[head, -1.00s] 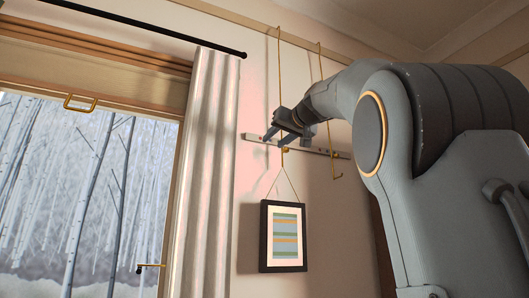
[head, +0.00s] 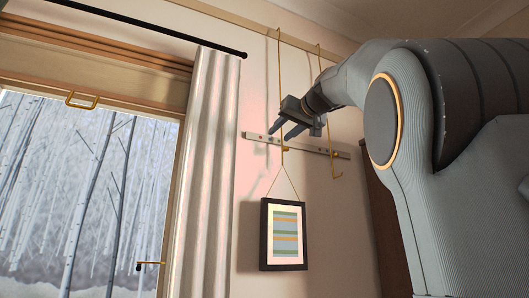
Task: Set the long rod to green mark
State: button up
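Two thin brass rods hang down the wall from a rail at the top. The left rod (head: 281,70) ends at a small brass fitting, from which a framed striped picture (head: 264,235) hangs on a cord. The right rod (head: 325,90) ends in an empty hook (head: 337,177). I cannot tell for sure which is the long rod. A pale horizontal bar (head: 330,151) with small dots crosses the wall behind them; no green mark can be made out. My gripper (head: 279,133) is open, its fingers overlapping the left rod in the picture, just above the fitting. Contact cannot be told.
A light curtain (head: 207,160) hangs from a black pole (head: 150,32) left of the rods. A window (head: 80,190) with a brass handle (head: 150,264) is at the far left. A dark brown upright piece (head: 384,220) stands right of the picture, partly behind my arm.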

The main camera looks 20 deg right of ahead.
jog(key=s+b, duration=0.1)
jog(key=s, duration=0.2)
jog(key=shift+s, duration=0.35)
